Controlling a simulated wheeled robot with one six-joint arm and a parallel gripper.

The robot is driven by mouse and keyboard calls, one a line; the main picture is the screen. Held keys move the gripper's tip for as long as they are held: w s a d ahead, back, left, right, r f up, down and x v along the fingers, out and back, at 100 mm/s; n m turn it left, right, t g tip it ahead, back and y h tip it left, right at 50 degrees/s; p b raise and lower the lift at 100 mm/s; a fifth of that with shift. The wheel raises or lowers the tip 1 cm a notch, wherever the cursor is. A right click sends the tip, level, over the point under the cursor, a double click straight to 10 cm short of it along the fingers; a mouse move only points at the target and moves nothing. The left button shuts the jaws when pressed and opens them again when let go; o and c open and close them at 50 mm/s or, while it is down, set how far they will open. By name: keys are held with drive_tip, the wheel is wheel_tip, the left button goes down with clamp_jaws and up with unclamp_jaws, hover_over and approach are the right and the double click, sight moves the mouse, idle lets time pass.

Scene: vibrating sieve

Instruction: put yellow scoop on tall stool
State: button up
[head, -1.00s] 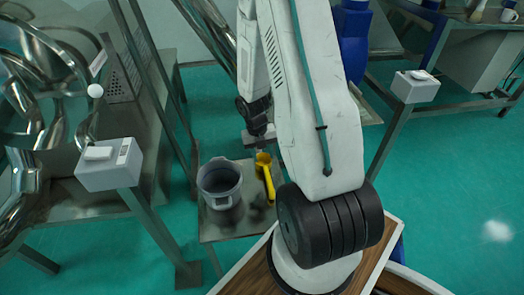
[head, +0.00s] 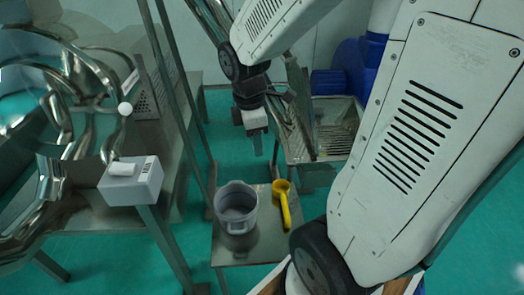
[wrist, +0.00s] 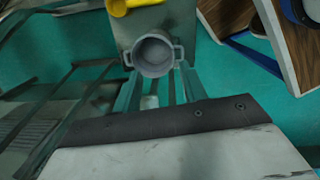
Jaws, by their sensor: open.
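The yellow scoop (head: 284,203) lies on a small square metal-topped stand (head: 262,247), its handle toward the front. A grey pitcher (head: 236,208) stands left of it, apart from it. In the wrist view the scoop (wrist: 133,4) is cut by the top edge, with the pitcher (wrist: 153,55) below it. My gripper (head: 257,143) points down, open and empty, above and behind the stand, clear of the scoop. The fingertips are hard to make out. I cannot tell whether this stand is the tall stool; no other stool shows clearly.
A shiny steel machine with a grey control box (head: 131,180) on a post fills the left. A slanted steel chute and a metal tray (head: 335,125) stand behind my gripper. Blue equipment (head: 345,70) is at the back. Green floor is open between the posts.

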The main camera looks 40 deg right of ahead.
drive_tip(key=s+a+r+m+t+y, duration=0.1)
drive_tip(key=s+a+r+m, duration=0.8)
drive_tip(key=s+m, duration=0.3)
drive_tip(key=shift+s+a, duration=0.3)
drive_tip(key=shift+s, duration=0.1)
